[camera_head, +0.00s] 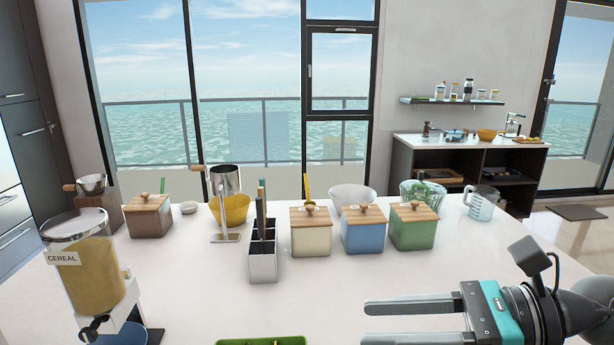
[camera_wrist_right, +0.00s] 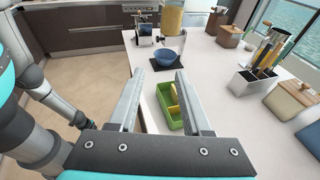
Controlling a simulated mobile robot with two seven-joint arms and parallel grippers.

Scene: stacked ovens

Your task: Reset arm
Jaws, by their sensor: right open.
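My right gripper (camera_head: 415,322) reaches in from the right over the white counter (camera_head: 330,285) in the head view. Its two fingers are apart with nothing between them. In the right wrist view my right gripper (camera_wrist_right: 152,90) is also open and empty, with the counter below and beyond its fingers. My left gripper does not show in the head view. One of my own arms shows at the left of the right wrist view, but no left jaws can be made out.
A green tray (camera_head: 262,341) lies at the counter's front edge; yellow items show in it in the wrist view. A cereal dispenser (camera_head: 90,270), a blue bowl (camera_wrist_right: 169,57), a utensil holder (camera_head: 262,262) and lidded canisters (camera_head: 363,232) stand around. The counter's middle is clear.

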